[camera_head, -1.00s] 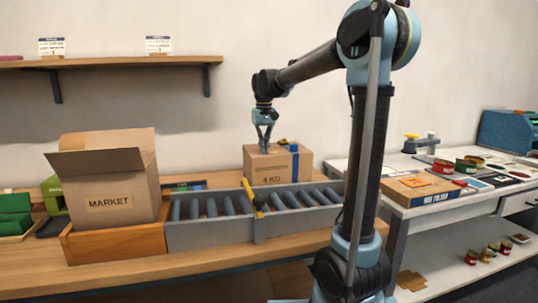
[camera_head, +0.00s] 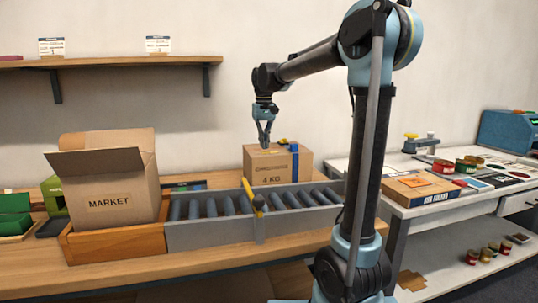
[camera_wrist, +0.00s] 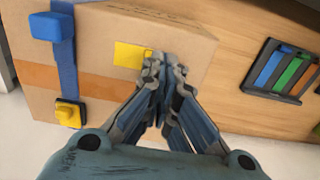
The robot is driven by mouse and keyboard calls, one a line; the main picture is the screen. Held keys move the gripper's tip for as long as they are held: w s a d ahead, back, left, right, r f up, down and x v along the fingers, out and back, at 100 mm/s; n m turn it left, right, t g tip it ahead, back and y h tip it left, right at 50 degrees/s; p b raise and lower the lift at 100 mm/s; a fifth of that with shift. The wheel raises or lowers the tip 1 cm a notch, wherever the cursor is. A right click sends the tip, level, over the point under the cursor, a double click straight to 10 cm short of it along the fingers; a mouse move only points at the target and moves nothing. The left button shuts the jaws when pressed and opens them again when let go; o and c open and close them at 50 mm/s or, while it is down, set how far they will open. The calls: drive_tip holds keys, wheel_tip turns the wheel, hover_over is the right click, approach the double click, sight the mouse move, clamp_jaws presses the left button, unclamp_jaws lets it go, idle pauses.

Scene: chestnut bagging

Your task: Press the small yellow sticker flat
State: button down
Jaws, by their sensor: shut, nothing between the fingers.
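The small yellow sticker (camera_wrist: 128,55) lies on the cardboard box's top face in the wrist view, left of my fingertips. Its right end is partly covered by a finger, and I cannot tell whether it lies fully flat. The cardboard box (camera_head: 262,171), marked 4 KG, stands behind the roller conveyor. My gripper (camera_wrist: 165,66) is shut and empty, pointing down at the box top by the sticker's right end. In the head view my gripper (camera_head: 264,146) is over the left part of the box. I cannot tell whether the tips touch it.
A blue strap (camera_wrist: 64,65) crosses the box, with a yellow piece (camera_wrist: 68,113) on it. A grey roller conveyor (camera_head: 215,237) runs in front. An open MARKET carton (camera_head: 105,190) stands to the left. A dark rack (camera_wrist: 283,70) with coloured bars lies beside the box.

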drive_tip(key=shift+r, duration=2.45)
